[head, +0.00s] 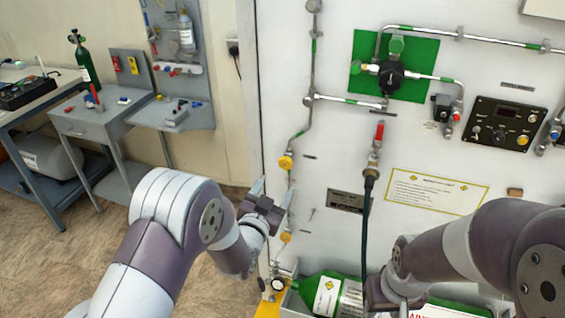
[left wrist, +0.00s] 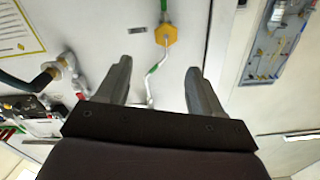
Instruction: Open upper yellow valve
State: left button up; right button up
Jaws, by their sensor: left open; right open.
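The upper yellow valve (head: 285,162) sits on a thin vertical pipe near the left edge of the white panel. A lower yellow valve (head: 285,237) is on the same pipe. My right gripper (head: 380,298) is open at the lower right, partly hidden by its arm.
A black hose (head: 366,225) hangs from a red-handled fitting right of the valves. A green cylinder (head: 328,292) lies at the panel's foot. A workbench (head: 95,120) stands at the left. The panel between pipe and hose is mostly clear.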

aim_at(285, 164)
pick_arm(q)
jog(key=x, duration=0.3)
jog(key=p+x, duration=0.1)
jog(key=x, duration=0.2)
jog(key=a+x, duration=0.1)
jog(key=x, duration=0.2)
jog(key=shift+w+d+f, duration=0.15)
jog(key=shift+w+f, duration=0.15)
jog(key=shift+w, duration=0.2)
jog(key=shift+w+d+p, duration=0.2)
jog(key=shift+w+p, duration=0.05)
jog(key=shift+p, duration=0.05)
jog(key=shift+w+a+f, duration=0.1)
jog(key=shift+w, duration=0.2)
jog(key=c, duration=1.1)
